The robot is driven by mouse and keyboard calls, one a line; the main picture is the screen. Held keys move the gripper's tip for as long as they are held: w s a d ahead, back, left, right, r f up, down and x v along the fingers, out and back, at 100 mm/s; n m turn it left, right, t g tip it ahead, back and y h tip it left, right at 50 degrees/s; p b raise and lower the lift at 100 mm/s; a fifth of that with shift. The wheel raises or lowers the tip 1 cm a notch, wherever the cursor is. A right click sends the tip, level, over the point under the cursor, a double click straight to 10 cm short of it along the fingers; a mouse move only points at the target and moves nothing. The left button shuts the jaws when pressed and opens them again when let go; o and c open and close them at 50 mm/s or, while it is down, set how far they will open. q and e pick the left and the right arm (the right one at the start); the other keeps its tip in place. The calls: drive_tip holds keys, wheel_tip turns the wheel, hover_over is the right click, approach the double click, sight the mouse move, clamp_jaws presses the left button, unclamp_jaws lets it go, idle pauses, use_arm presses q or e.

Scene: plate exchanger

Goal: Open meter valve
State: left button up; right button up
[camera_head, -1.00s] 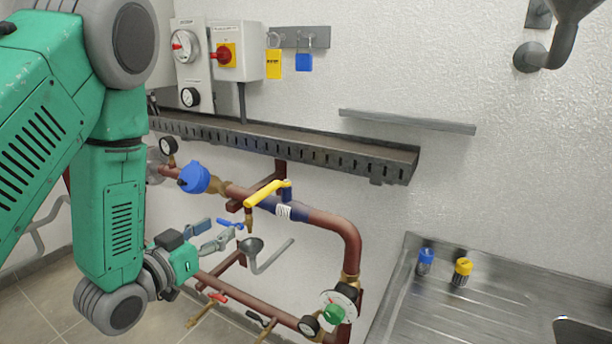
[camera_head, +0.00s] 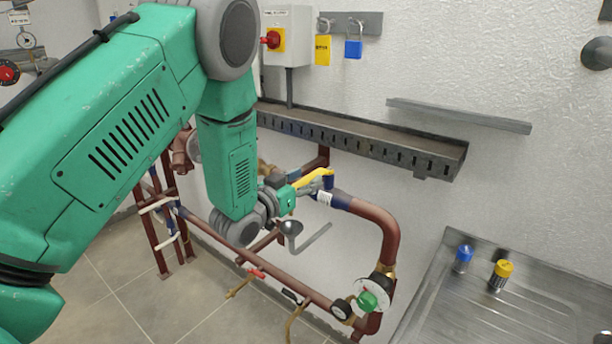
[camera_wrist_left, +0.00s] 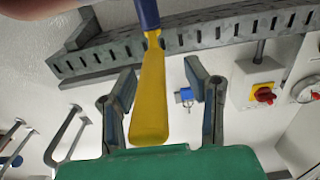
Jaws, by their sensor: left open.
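The valve's yellow lever (camera_head: 316,176) sits on the red-brown pipe (camera_head: 372,212), with a dark blue end at its right. My left gripper (camera_head: 312,188) is at the lever, its fingers partly hidden. In the left wrist view, the yellow lever (camera_wrist_left: 151,95) reaches down between the two open fingers of my left gripper (camera_wrist_left: 163,82), which stand one on each side of it. The jaws are not closed on it. Whether a finger touches it, I cannot tell. The blue round meter is hidden behind my arm. My right gripper is not in view.
A slotted metal cable tray (camera_head: 370,140) runs along the wall above the pipe. A gauge and green knob (camera_head: 367,301) are lower right. A steel sink (camera_head: 440,290) stands at the right.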

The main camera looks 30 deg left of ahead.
use_arm(q)
drive_tip(key=shift+w+d+r, duration=0.15)
drive_tip(key=shift+w+d, duration=0.05)
drive_tip(key=shift+d, duration=0.4)
drive_tip(key=c, duration=0.7)
drive_tip(key=shift+a, duration=0.1)
clamp_jaws()
drive_tip(key=shift+a, duration=0.2)
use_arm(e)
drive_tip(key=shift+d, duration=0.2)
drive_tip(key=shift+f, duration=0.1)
